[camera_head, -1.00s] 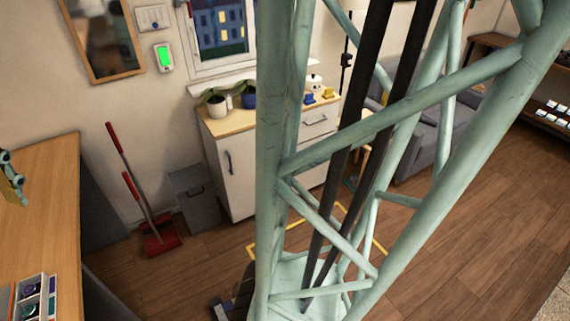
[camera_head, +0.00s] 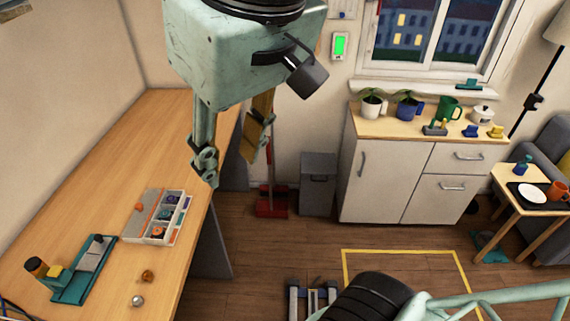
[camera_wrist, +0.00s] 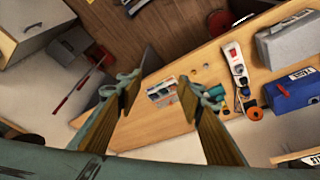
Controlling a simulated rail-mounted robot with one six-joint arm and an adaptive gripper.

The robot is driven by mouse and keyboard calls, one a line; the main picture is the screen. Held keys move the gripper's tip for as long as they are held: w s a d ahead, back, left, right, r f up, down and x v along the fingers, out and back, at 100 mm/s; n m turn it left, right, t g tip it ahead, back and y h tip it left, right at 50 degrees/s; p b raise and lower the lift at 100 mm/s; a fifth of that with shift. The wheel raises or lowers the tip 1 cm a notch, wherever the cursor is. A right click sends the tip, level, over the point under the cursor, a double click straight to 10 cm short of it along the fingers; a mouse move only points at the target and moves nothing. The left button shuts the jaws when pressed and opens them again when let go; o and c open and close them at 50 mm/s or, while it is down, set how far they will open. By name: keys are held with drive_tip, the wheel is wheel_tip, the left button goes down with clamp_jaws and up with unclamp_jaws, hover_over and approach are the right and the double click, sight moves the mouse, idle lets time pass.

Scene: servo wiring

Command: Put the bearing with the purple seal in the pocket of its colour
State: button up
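A pale tray (camera_head: 130,237) with several pockets and an orange-and-grey left part lies on the wooden bench. Small round ring-like parts show in its pockets, one dark purplish (camera_head: 168,213) and one orange (camera_head: 158,232). Coloured patches run along its right edge. Which ring is the bearing with the purple seal is too small to tell surely. My gripper (camera_head: 231,166) is open and empty, above and behind the tray near the bench's right edge. In the wrist view my gripper's fingers (camera_wrist: 160,88) are wide apart, with the tray (camera_wrist: 160,92) seen small between them.
A teal fixture (camera_head: 72,287) with a grey block, an orange-topped dark cylinder (camera_head: 36,266), a small brown part (camera_head: 148,276) and a silver ball-like part (camera_head: 138,300) stand on the bench (camera_head: 110,150). A blue toolbox (camera_wrist: 295,92) and grey case (camera_wrist: 290,42) show in the wrist view.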

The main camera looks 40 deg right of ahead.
drive_tip(key=s, duration=0.1)
drive_tip(key=s+f, duration=0.1)
drive_tip(key=s, duration=0.2)
drive_tip(key=shift+s+a+f, duration=0.1)
drive_tip(key=shift+s+f, duration=0.05)
drive_tip(key=shift+f, duration=0.25)
drive_tip(key=shift+r, duration=0.1)
drive_tip(key=shift+c, duration=0.2)
